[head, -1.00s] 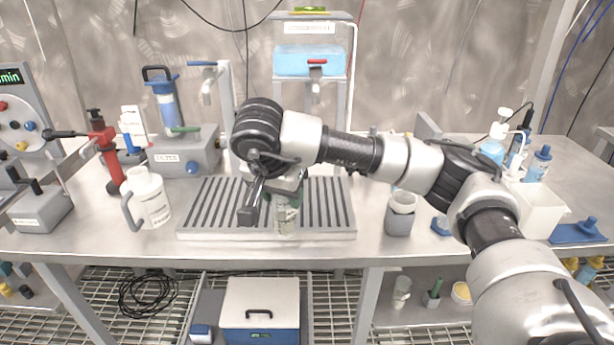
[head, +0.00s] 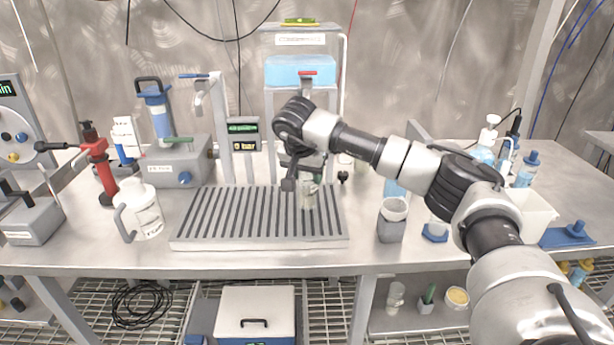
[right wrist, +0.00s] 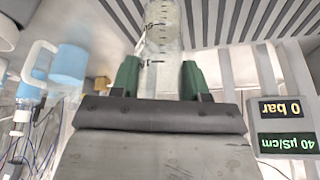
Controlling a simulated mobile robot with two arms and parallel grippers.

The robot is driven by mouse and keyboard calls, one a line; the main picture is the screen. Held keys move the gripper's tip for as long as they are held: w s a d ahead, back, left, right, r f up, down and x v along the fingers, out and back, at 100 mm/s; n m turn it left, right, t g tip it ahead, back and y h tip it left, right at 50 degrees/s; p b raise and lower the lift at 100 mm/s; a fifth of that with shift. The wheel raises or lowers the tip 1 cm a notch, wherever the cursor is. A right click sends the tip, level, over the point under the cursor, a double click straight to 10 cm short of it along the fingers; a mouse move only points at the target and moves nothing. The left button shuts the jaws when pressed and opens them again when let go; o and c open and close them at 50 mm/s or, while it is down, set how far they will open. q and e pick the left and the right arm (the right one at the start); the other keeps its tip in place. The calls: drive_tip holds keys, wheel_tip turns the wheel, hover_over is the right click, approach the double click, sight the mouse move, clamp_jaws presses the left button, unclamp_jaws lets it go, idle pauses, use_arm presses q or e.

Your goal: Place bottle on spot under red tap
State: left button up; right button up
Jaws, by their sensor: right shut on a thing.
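The bottle (head: 308,198), clear with dark graduation marks, is upright over the right part of the slatted drip tray (head: 205,243). My right gripper (head: 304,178) is shut around it; the wrist view shows the bottle (right wrist: 163,35) between the green fingers of the gripper (right wrist: 160,78). I cannot tell whether its base touches the slats. The red tap (head: 307,74) is on the stand below a blue tank, above and behind the bottle; my arm hides part of its spout. No marked spot is clearly visible. My left gripper is not in view.
A blue-handled tap (head: 195,77) stands on a post left of the red one. A small display (head: 243,137) is behind the tray. A white jug (head: 143,212) stands left of the tray, a grey cup holder (head: 391,222) to its right. The tray's left part is clear.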

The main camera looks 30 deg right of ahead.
drive_tip(key=shift+f, duration=0.5)
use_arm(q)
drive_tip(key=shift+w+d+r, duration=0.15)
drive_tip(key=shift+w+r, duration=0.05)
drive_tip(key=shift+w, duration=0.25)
use_arm(e)
drive_tip(key=shift+f, duration=0.1)
drive_tip(key=o, duration=0.9)
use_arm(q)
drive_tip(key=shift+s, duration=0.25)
use_arm(e)
drive_tip(key=shift+o, duration=0.2)
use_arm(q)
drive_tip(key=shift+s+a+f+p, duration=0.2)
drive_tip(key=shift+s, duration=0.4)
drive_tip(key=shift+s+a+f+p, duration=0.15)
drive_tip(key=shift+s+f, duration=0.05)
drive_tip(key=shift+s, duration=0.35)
use_arm(e)
drive_tip(key=v, duration=1.2)
drive_tip(key=shift+r, duration=0.2)
